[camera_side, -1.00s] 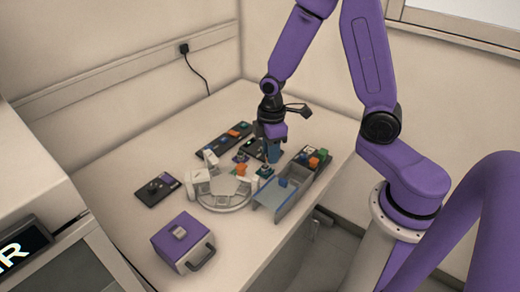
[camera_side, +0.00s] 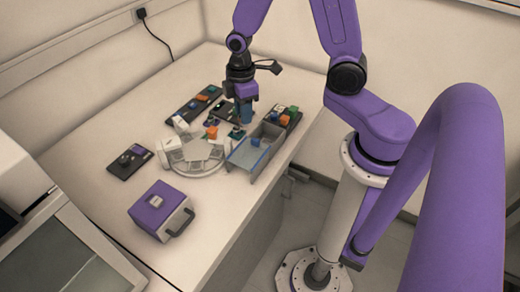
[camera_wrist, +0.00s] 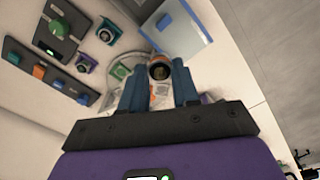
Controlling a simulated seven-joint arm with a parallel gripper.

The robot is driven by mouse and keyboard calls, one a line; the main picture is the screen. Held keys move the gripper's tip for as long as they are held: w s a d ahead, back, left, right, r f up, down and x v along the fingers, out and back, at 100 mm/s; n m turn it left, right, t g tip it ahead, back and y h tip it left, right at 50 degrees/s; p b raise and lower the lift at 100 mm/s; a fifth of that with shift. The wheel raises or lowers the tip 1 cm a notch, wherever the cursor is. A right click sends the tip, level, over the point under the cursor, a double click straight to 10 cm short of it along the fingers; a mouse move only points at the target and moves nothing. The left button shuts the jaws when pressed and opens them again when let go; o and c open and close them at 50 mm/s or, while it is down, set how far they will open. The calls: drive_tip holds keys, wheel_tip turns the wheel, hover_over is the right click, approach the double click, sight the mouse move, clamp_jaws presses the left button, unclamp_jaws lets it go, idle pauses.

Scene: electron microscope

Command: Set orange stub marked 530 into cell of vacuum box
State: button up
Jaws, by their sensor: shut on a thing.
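My gripper (camera_wrist: 158,72) is shut on a round metal-faced stub with an orange rim (camera_wrist: 159,71), held between its blue fingertips in the wrist view; its marking cannot be read. In the side view my gripper (camera_side: 243,118) points down just behind a grey open box with blue edges (camera_side: 246,158), and its fingers hide the stub. This box, possibly the vacuum box, also shows in the wrist view (camera_wrist: 190,38). A blue piece (camera_side: 256,142) shows in it. I cannot make out its cell.
Black racks (camera_wrist: 28,68) hold coloured pieces. A purple case with a handle (camera_side: 158,208) and a black plate (camera_side: 130,162) stand in front and left.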

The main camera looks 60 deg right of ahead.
drive_tip(key=shift+s+d+f, duration=0.4)
drive_tip(key=shift+d+f, duration=0.95)
drive_tip(key=shift+f, duration=0.85)
drive_tip(key=shift+s+d+f, duration=0.45)
drive_tip(key=shift+d+f, duration=0.9)
drive_tip(key=shift+f, duration=0.9)
drive_tip(key=shift+s+d+f, duration=0.4)
drive_tip(key=shift+d+f, duration=0.95)
drive_tip(key=shift+f, duration=0.85)
drive_tip(key=shift+f, duration=0.45)
drive_tip(key=o, duration=1.3)
drive_tip(key=shift+r, duration=1.3)
drive_tip(key=shift+o, duration=0.9)
drive_tip(key=shift+r, duration=2.5)
